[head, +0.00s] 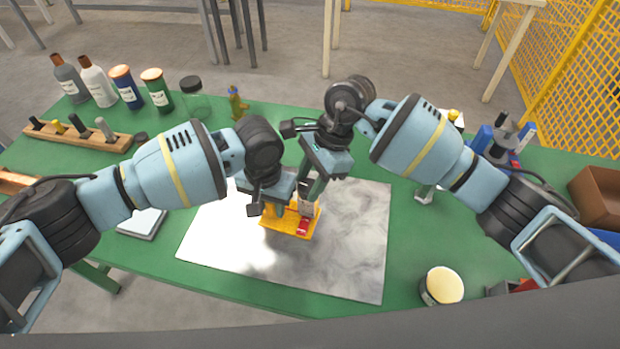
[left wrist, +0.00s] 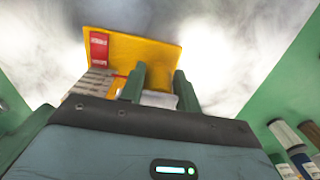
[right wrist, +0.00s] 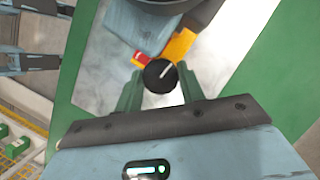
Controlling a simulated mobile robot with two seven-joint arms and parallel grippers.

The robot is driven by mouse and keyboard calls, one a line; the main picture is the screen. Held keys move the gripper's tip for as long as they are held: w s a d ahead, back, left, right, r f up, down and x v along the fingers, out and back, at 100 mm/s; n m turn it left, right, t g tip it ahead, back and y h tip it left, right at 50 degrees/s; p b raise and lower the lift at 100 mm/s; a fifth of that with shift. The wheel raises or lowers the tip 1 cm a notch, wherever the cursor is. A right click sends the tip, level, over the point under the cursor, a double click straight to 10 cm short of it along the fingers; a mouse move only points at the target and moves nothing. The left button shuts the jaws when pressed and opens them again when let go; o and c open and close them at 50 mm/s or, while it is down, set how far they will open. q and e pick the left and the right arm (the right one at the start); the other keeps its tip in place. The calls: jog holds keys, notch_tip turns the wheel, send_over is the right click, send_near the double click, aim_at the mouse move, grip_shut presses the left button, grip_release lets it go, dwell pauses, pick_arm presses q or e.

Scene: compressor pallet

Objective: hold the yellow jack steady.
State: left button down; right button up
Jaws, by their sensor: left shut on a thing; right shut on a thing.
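The yellow jack (head: 280,224) sits on the pale marbled sheet on the table, with a red part on its near right side. It also shows in the left wrist view (left wrist: 150,58), with its red-and-white label and grey stacked parts at the left. My left gripper (head: 274,208) is shut on the jack at its side; the exact contact is partly hidden. My right gripper (head: 316,188) is above and beside it, shut on a round black knob (right wrist: 160,76) with a white line. The knob stands over the jack in the right wrist view; its join to the jack is hidden.
The marbled sheet (head: 350,255) is otherwise bare. A wooden rack (head: 75,138) and several bottles stand at the left. A cream-lidded jar (head: 442,285) stands at front right. A brown box (head: 597,195) and blue items are at the right.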

jog(key=shift+m, duration=0.5)
jog(key=m+t, duration=0.1)
jog(key=m, duration=0.1)
jog(key=shift+m+t, duration=0.3)
jog(key=shift+m, duration=0.1)
jog(key=m+t, duration=0.1)
jog(key=m, duration=0.1)
jog(key=m+t, duration=0.1)
jog(key=m, duration=0.2)
jog(key=shift+s, duration=0.15)
jog(key=shift+r+m, duration=0.1)
jog(key=shift+m, duration=0.2)
jog(key=o, duration=1)
jog(key=v, duration=1.2)
jog(key=shift+s, duration=0.1)
